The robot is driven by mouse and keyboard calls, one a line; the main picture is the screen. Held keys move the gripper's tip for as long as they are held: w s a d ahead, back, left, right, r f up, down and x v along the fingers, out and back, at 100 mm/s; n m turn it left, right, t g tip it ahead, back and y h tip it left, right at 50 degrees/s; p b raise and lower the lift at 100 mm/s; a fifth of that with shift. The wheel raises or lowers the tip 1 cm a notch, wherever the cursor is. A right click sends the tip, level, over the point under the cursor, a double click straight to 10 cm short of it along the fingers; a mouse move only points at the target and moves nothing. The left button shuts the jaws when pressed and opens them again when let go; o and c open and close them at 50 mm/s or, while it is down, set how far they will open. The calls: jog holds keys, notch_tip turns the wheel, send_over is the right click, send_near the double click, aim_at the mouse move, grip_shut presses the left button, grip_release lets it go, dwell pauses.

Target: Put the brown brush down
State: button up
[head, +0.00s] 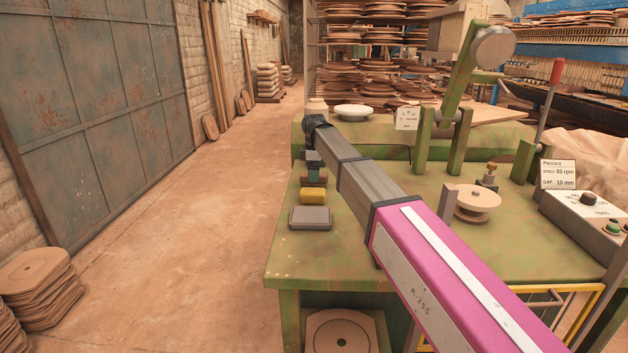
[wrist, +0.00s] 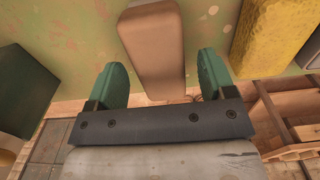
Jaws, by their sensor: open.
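In the wrist view, the brown brush (wrist: 152,45) is a smooth, rounded, block-like piece on the pale green tabletop (wrist: 75,50). It lies between the two green fingers of my gripper (wrist: 160,63), with a visible gap on each side. The gripper is open and not clamped on it. Its near end runs down toward the dark bar of the gripper. No bristles show.
A yellow block (wrist: 270,38) lies right of the brush; it also shows in the head view (head: 312,194). A dark green object (wrist: 22,90) is at the left. A grey flat box (head: 310,217) sits near the bench's left edge.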

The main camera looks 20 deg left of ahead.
notch_tip(320, 180, up, 8)
jog(key=shift+r, duration=0.55)
